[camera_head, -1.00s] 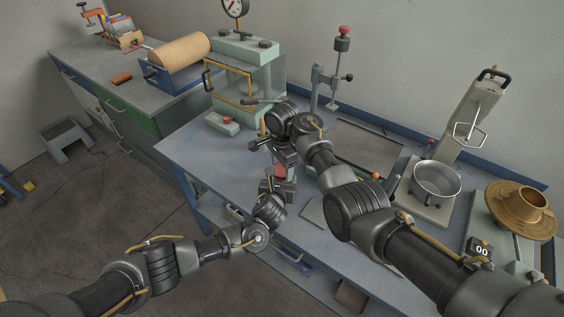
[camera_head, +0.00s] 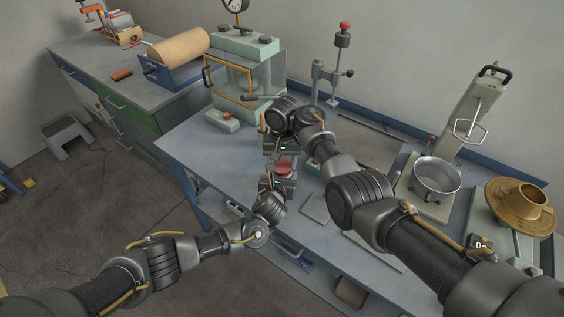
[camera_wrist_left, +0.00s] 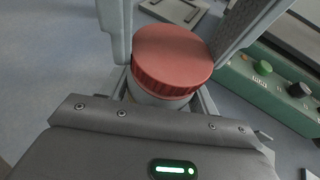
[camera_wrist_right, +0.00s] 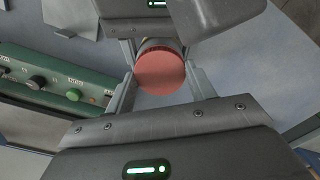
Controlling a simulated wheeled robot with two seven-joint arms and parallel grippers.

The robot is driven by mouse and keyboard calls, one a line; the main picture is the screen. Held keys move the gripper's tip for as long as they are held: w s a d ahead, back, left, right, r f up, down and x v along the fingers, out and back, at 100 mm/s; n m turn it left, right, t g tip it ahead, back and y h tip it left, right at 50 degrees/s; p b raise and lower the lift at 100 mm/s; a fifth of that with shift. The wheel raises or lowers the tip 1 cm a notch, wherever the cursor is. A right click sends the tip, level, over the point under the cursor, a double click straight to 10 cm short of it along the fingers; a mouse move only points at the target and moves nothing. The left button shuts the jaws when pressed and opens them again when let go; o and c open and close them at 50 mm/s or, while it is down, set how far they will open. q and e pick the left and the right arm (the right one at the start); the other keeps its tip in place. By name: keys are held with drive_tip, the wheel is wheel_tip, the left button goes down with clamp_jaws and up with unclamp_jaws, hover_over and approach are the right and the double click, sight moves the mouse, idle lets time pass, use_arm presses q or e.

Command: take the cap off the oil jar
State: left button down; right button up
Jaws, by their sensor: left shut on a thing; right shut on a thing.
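The oil jar's red ribbed cap (camera_wrist_left: 172,58) shows in the left wrist view, with the pale jar body (camera_wrist_left: 160,99) below it. My left gripper (camera_wrist_left: 165,103) is shut around the jar body. My right gripper (camera_wrist_right: 161,82) is shut on the cap, one finger at each side of the rim. The cap also shows in the right wrist view (camera_wrist_right: 160,74) and head view (camera_head: 284,168), between the two grippers. The cap sits over the jar mouth; I cannot tell whether there is a gap. Most of the jar is hidden by the grippers.
A green control panel (camera_wrist_right: 42,83) with knobs lies close by. A pale green cabinet (camera_head: 240,75) with a gauge stands behind, and a clamp stand (camera_head: 318,85) to its right. A metal pot (camera_head: 437,176) and brass flanged part (camera_head: 520,205) are at right. The bench's left front is clear.

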drive_tip(key=n, duration=0.5)
drive_tip(key=o, duration=1.1)
